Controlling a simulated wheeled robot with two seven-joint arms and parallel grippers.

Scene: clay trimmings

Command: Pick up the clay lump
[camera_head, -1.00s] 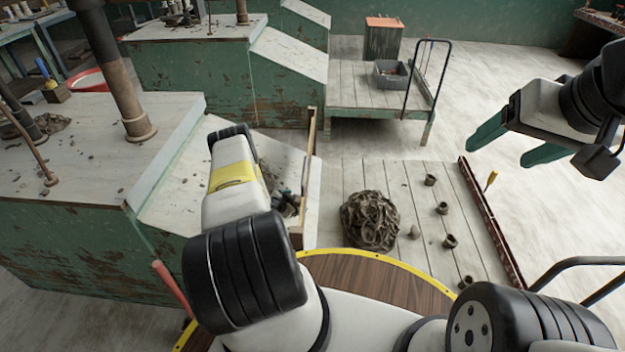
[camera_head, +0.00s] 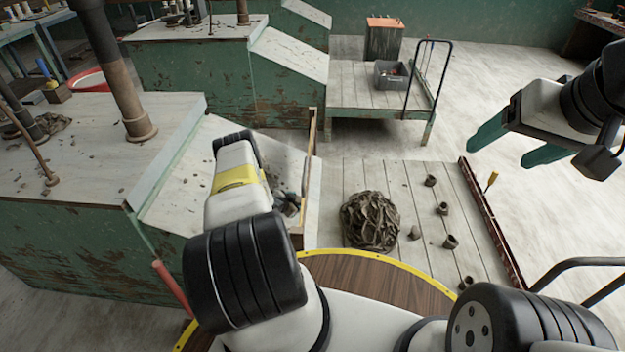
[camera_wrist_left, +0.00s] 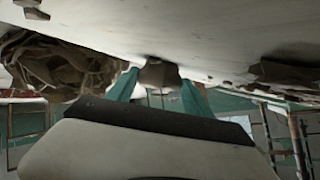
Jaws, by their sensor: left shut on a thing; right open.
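In the left wrist view, a small brown-grey clay lump (camera_wrist_left: 158,74) sits between the green fingertips of my left gripper (camera_wrist_left: 157,82), which is shut on it. The lump is beside a pale board surface (camera_wrist_left: 200,30); I cannot tell whether it touches it. In the head view, my left arm hides most of that gripper and the lump. My right gripper (camera_head: 512,143) is open and empty, high at the right.
A tangled heap of clay trimmings (camera_head: 369,222) lies on a plank platform (camera_head: 340,180), with several small clay pieces and pots (camera_head: 441,208) to its right. A worn green bench (camera_head: 60,240) stands at the left. A cart (camera_head: 345,85) with a grey bin (camera_head: 390,75) is behind.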

